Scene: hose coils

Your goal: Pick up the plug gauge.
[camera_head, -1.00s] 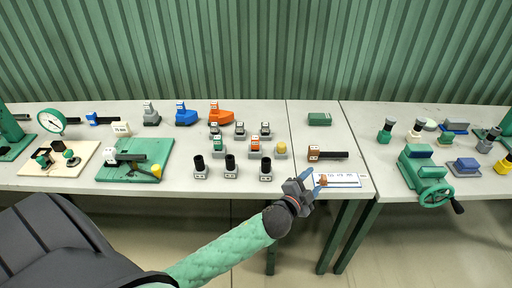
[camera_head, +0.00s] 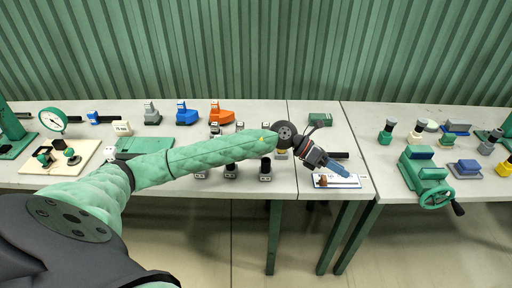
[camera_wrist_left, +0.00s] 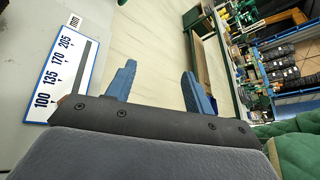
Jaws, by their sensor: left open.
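I cannot tell for sure which piece is the plug gauge. A black rod (camera_head: 340,155) that likely belongs to it shows just behind my left gripper, and its brown block end is hidden by the gripper in the head view. My left gripper (camera_head: 340,169) is over the front edge of the middle table, above a white scale card (camera_head: 355,182). In the left wrist view its two blue fingers (camera_wrist_left: 157,82) are apart with nothing between them, and the card (camera_wrist_left: 58,65) lies to their left. My right gripper is out of view.
Several black-topped pieces (camera_head: 231,171) stand left of the gripper, partly behind my arm. A flat green box (camera_head: 320,119) lies at the back. A green vise (camera_head: 425,175) with a handwheel stands on the right table. Open floor lies in front of the tables.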

